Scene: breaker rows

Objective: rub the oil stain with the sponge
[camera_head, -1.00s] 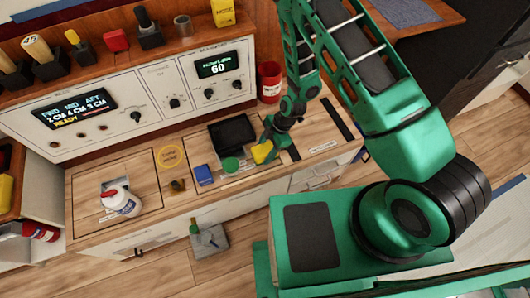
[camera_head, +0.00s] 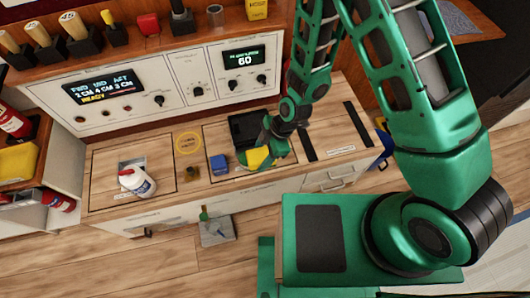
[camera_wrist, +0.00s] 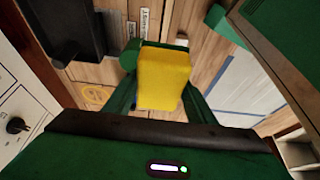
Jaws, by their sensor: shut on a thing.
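The sponge is a yellow block (camera_head: 257,157), held over the front of the workbench at the middle of the head view. My gripper (camera_head: 268,151) is shut on it. In the wrist view the sponge (camera_wrist: 163,78) sits between the two green fingers and sticks out past them. I cannot tell whether the sponge touches the bench.
A black tray (camera_head: 243,126) lies just behind my gripper. A white bottle with a red cap (camera_head: 138,182) is farther left. The bench's right part is mostly clear.

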